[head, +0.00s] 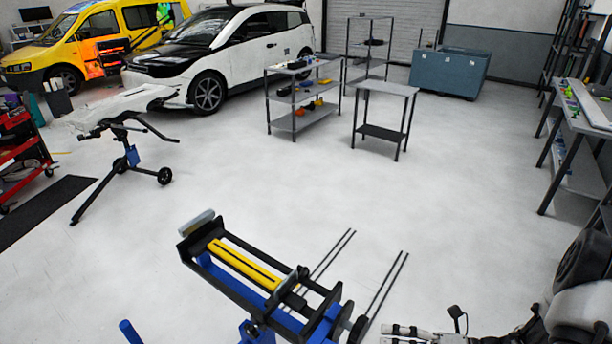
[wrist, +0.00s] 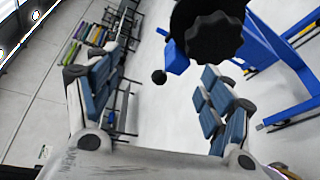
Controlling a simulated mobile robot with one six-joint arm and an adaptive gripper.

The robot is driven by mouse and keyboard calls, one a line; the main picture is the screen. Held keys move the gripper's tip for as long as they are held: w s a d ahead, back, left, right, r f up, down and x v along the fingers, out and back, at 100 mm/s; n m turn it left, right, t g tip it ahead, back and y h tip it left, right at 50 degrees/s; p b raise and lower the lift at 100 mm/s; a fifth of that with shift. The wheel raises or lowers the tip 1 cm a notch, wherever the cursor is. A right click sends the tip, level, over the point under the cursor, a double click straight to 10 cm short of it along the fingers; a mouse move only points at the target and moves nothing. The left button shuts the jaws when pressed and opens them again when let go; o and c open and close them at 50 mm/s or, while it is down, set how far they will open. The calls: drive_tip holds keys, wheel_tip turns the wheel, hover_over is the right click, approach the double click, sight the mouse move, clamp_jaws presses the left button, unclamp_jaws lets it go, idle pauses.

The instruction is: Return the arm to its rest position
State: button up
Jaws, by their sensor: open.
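My gripper (head: 402,335) shows at the bottom right of the head view, cut off by the lower edge, with its fingers pointing left. In the wrist view my gripper (wrist: 160,100) has its two blue-padded fingers spread wide apart, with nothing held between them. In the wrist view, a black knob (wrist: 212,38) and the stand's blue frame (wrist: 275,50) lie beyond the fingertips. I cannot tell the exact gap to them.
A workbench (head: 580,110) stands at the right. A shelf cart (head: 300,118), a small table (head: 385,88) and a blue crate (head: 448,72) are farther back. The middle floor is clear.

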drive_tip(key=s+a+r+m+h, duration=0.1)
drive_tip(key=s+r+m+h, duration=0.3)
drive_tip(key=r+m, duration=0.3)
drive_tip(key=s+a+r+m+h, duration=0.2)
drive_tip(key=s+r+m+h, duration=0.3)
drive_tip(key=m, duration=1.1)
drive_tip(key=s+a+r+m+h+b, duration=0.1)
drive_tip(key=s+r+m+h, duration=0.4)
drive_tip(key=r+m, duration=0.5)
drive_tip(key=shift+a+m+h, duration=0.6)
drive_tip(key=shift+a+m, duration=0.1)
drive_tip(key=shift+m, duration=0.5)
drive_tip(key=shift+s, duration=0.1)
